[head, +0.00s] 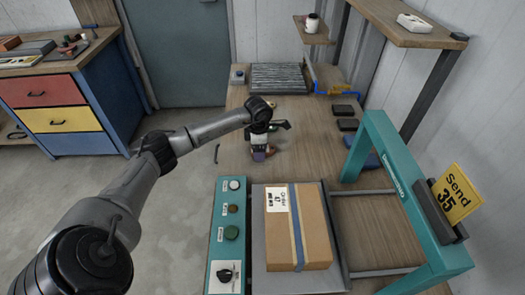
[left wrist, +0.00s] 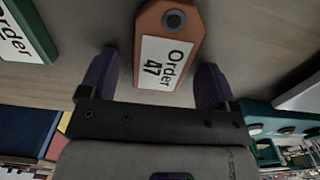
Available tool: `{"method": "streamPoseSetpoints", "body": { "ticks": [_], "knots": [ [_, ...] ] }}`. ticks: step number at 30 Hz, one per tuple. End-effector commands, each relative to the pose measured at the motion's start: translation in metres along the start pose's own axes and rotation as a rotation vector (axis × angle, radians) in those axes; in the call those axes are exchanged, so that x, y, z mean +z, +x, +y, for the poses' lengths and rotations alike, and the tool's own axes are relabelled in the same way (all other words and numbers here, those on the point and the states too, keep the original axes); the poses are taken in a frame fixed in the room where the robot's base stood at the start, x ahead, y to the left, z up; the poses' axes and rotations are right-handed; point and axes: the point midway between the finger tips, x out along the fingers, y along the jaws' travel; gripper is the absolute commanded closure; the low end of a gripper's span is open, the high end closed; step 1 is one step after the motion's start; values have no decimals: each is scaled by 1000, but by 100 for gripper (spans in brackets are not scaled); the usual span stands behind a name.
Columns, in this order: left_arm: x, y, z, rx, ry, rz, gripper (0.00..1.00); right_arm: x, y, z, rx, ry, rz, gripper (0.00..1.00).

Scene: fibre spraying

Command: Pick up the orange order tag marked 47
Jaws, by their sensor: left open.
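The orange order tag (left wrist: 168,50) reads "Order 47" on a white label and has a grey eyelet at its end. In the left wrist view it lies on the wooden table between the two purple fingers of my left gripper (left wrist: 155,80). The fingers are open, one on each side of the tag, with a gap on both sides. In the head view my left gripper (head: 262,154) is low over the table, behind the cardboard box, and mostly hides the tag. My right gripper is not in view.
A green tag (left wrist: 28,35) reading "Order" lies to the left in the wrist view. A cardboard box (head: 312,225) with an Order 47 label stands in front, beside a teal button panel (head: 228,252) and a teal frame (head: 400,190). Dark blocks (head: 346,124) lie to the right.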

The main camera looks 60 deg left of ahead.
Motion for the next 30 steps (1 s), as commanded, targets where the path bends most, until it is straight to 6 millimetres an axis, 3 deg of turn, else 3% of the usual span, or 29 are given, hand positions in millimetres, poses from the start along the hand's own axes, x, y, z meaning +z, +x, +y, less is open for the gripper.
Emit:
{"method": "streamPoseSetpoints", "body": {
  "ticks": [2,18,30],
  "knots": [
    [0,0,0,0,0,0,20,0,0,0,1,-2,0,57],
    [0,-1,0,0,0,0,70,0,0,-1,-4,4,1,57],
    [0,-12,1,2,0,-1,70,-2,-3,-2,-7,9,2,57]
  ]
}}
